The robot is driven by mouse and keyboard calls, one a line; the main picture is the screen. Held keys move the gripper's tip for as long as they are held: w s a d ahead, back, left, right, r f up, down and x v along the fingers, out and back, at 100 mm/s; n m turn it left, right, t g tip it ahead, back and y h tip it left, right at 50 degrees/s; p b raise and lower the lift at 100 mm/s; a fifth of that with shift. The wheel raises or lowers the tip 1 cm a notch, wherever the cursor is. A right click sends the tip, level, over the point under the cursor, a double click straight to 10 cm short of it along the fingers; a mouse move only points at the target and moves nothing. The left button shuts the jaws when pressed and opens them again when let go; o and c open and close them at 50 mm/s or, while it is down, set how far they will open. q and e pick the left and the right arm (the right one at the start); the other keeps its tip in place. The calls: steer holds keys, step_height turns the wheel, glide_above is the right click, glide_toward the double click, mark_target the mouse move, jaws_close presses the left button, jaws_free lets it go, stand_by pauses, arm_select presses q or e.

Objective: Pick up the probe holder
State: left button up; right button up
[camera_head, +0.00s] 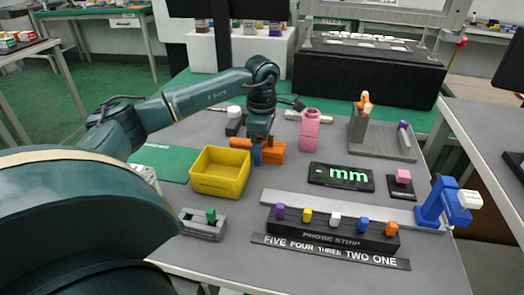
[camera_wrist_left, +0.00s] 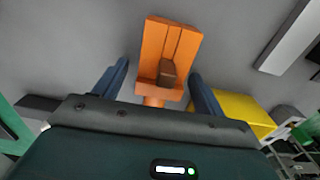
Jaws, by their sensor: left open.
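My right gripper is not in view.
A yellow bin (camera_head: 221,184) stands just left of the gripper. A pink bottle (camera_head: 310,131), a "mm" display (camera_head: 341,177) and a grey L-shaped fixture (camera_head: 385,145) are to the right. A probe strip (camera_head: 330,232) with several coloured pegs and a blue lever fixture (camera_head: 437,203) are in front.

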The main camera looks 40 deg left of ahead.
arm_select(q)
steer(key=shift+f, duration=0.1)
steer(key=c, duration=1.1)
steer(key=shift+c, duration=0.2)
